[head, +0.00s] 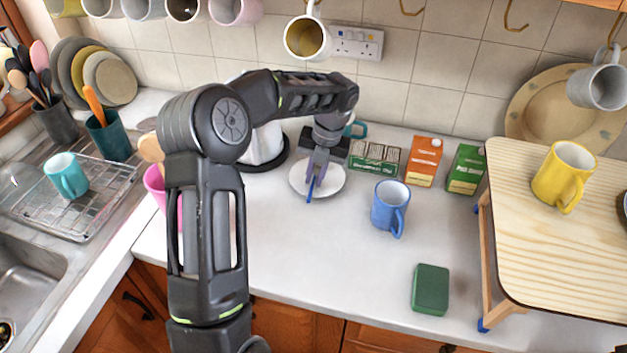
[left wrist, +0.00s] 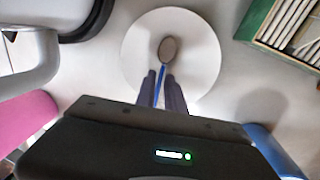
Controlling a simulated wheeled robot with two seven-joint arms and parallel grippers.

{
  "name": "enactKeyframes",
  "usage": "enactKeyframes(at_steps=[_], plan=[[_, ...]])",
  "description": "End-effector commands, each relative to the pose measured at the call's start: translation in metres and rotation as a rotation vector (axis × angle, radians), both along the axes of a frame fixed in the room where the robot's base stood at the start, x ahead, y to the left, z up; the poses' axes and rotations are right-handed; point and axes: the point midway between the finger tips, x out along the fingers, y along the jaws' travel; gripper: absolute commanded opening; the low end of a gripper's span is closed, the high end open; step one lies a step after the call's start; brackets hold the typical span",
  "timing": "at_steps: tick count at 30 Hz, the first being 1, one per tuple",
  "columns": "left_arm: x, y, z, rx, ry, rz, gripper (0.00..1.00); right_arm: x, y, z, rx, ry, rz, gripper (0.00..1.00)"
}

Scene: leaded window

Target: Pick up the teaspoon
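The teaspoon (left wrist: 169,49) has a dull brownish bowl and a blue handle. In the left wrist view its bowl is over the white saucer (left wrist: 200,60), and its handle runs back between my fingers. In the head view the blue handle (head: 310,192) shows at the near side of the saucer (head: 335,183). My left gripper (head: 318,172) points down over the saucer. Its two fingers (left wrist: 162,80) are close together on either side of the handle and look shut on it. I cannot tell whether the spoon touches the saucer. My right gripper is not in view.
A blue mug (head: 389,207) stands right of the saucer. Behind are a tea box (head: 374,160), an orange carton (head: 425,160) and a green carton (head: 466,170). A pink mug (head: 154,186) and white kettle (head: 265,145) are left. A green block (head: 430,289) lies near the front edge.

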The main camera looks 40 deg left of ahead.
Motion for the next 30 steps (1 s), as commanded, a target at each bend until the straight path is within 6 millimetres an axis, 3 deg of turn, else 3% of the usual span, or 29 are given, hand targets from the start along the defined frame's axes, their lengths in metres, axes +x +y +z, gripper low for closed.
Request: enactKeyframes(at_steps=[7, 12, 30], plan=[[0.0001, 0.0000, 0.0004, 0.000, 0.000, 0.000, 0.13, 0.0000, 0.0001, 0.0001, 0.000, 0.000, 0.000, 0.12], [0.0000, -0.0001, 0.0004, 0.000, 0.000, 0.000, 0.00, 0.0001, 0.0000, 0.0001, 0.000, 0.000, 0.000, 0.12], [0.0001, -0.0001, 0.0006, 0.000, 0.000, 0.000, 0.00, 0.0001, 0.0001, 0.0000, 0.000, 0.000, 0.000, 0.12]])
